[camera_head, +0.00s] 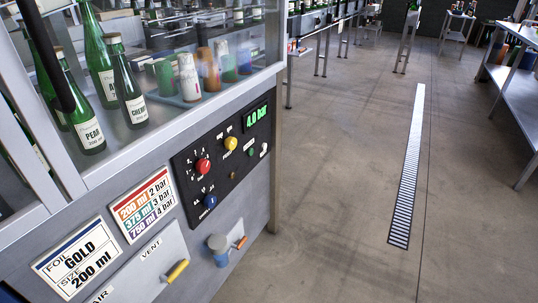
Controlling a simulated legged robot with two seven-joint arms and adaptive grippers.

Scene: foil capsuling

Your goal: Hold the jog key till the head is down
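A black control panel (222,165) is on the front of the grey machine. It carries a red knob (203,166), a yellow knob (231,143), a blue knob (210,201), a small green button (250,153) and a small pale switch (264,149). The labels are too small to read, so I cannot tell which control is the jog key. A green display (257,115) reads 4.0 bar. I cannot make out the machine's head. Neither gripper shows, and nothing touches the panel.
Green bottles (88,120) and coloured foil cups (188,78) stand behind the machine's clear window. Below are a pressure card (143,207), a gold foil card (77,258), a yellow vent handle (177,271) and an orange-handled valve (239,243). The floor at right is clear around a drain grate (409,175).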

